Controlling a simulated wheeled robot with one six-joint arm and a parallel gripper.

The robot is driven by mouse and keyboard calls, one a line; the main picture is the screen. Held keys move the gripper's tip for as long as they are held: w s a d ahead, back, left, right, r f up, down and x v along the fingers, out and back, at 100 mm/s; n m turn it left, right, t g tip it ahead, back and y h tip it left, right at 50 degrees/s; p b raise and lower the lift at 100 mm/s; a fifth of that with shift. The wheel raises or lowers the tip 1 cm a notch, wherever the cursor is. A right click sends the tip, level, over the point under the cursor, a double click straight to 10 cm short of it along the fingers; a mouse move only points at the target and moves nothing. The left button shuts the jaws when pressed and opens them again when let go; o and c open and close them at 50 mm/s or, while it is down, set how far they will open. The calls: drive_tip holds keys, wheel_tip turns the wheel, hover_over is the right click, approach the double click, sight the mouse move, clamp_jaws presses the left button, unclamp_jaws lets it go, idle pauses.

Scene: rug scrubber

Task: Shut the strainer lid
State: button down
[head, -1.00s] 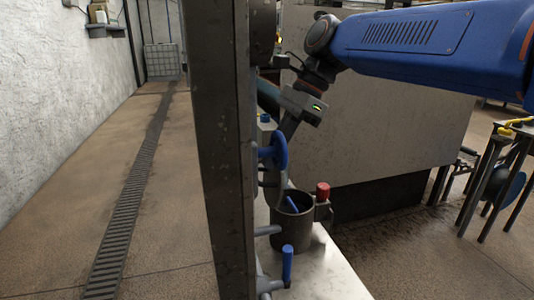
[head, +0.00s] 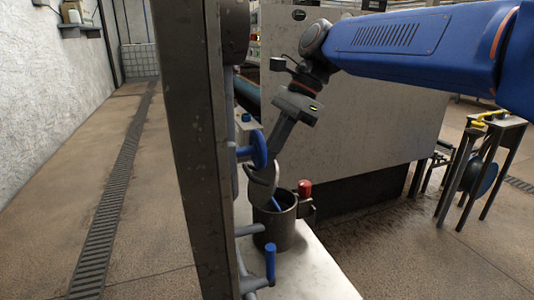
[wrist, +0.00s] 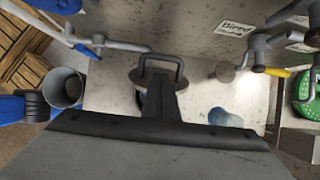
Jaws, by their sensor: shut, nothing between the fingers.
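The strainer (head: 274,228) is a dark round pot with an open mouth on the pale bench in the head view. Its grey lid (head: 262,188) stands raised and tilted over the left side of the mouth. In the wrist view the round lid (wrist: 158,75) with a bail handle is just beyond my gripper and partly hidden by it. My gripper (head: 277,157) is shut and empty, pointing down close to the lid above the pot. I cannot tell whether the fingertips touch the lid. The gripper also shows in the wrist view (wrist: 160,98).
A steel post (head: 195,150) stands left of the strainer. A blue handwheel (head: 259,149) and a blue lever (head: 270,262) are close to it. A red knob (head: 305,187) is at the pot's right. A bucket (wrist: 64,88) shows in the wrist view.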

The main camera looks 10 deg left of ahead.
drive_tip(key=w+d+f, duration=0.2)
drive_tip(key=d+f, duration=0.1)
drive_tip(key=f, duration=0.2)
drive_tip(key=shift+w+d, duration=0.2)
drive_tip(key=shift+d, duration=0.2)
idle(0.6)
wheel_tip(320, 180, up, 9)
drive_tip(key=w+d, duration=0.1)
drive_tip(key=shift+d, duration=0.3)
idle(0.7)
drive_tip(key=shift+d, duration=0.15)
